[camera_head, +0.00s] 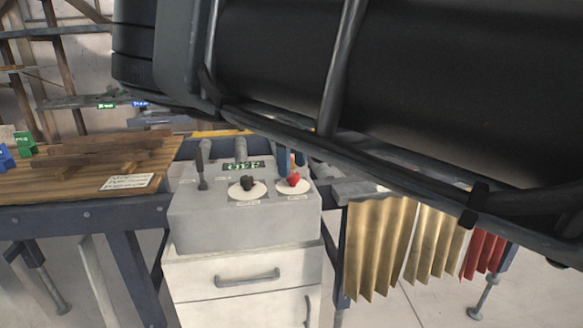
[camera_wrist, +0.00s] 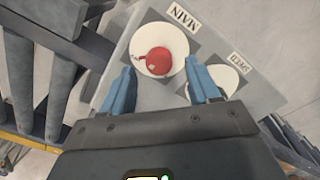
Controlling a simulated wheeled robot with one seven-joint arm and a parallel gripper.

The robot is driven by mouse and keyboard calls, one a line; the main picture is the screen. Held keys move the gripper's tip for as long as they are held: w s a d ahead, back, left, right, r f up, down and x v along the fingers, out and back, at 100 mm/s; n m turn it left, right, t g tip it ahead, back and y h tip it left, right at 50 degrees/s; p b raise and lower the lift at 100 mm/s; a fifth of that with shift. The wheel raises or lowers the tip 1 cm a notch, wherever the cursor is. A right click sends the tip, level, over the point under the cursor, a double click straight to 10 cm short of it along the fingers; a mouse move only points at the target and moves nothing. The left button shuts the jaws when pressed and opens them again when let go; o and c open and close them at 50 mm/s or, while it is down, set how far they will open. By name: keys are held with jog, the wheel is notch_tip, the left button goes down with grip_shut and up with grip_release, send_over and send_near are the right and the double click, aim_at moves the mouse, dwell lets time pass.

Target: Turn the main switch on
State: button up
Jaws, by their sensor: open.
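The main switch is a red knob (camera_head: 293,179) on a white round plate at the right of the grey control box (camera_head: 245,227). In the wrist view the red knob (camera_wrist: 160,61) sits on its white disc beside the label "MAIN". My gripper (camera_wrist: 162,78) is open, with its blue fingertips at either side of the disc's near edge. The knob shows between and slightly beyond them, not gripped. In the head view my blue fingers (camera_head: 283,161) are right behind the knob, partly hidden by it and my arm. Contact cannot be told.
A black knob (camera_head: 247,183) on a white plate, labelled "SPEED" in the wrist view, is beside the red one; my right finger partly covers its plate (camera_wrist: 218,79). A black lever (camera_head: 202,172) and a green-lit display (camera_head: 243,165) are on the box. A wooden table (camera_head: 60,186) stands left.

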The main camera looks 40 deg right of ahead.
aim_at(293, 179)
jog(key=shift+f, duration=1.3)
jog(key=shift+c, duration=0.4)
jog(key=shift+d, duration=0.1)
jog(key=c, duration=1)
jog(key=shift+o, duration=0.2)
